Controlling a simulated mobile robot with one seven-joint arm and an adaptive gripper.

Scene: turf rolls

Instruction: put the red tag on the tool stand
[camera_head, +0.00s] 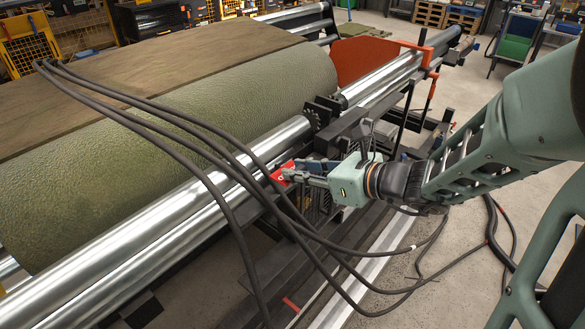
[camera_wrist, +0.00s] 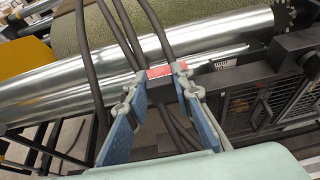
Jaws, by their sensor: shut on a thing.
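The red tag (camera_head: 279,174) is at the tip of my gripper (camera_head: 287,174), beside the steel rollers in the middle of the head view. My gripper is shut on it. In the wrist view, the red tag (camera_wrist: 159,71) shows as a short red strip with a dark block below it, between the two fingertips of my gripper (camera_wrist: 158,80). The fingers hide part of it. I cannot tell for sure which thing is the tool stand; a dark-legged stand with a green panel (camera_head: 513,47) is at the far right back of the head view.
Several dark cables (camera_head: 185,140) hang across the rollers and pass close to my gripper. A large green turf roll (camera_head: 170,135) lies behind the steel roller (camera_head: 150,235). An orange-red plate (camera_head: 358,60) stands at the roll's end.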

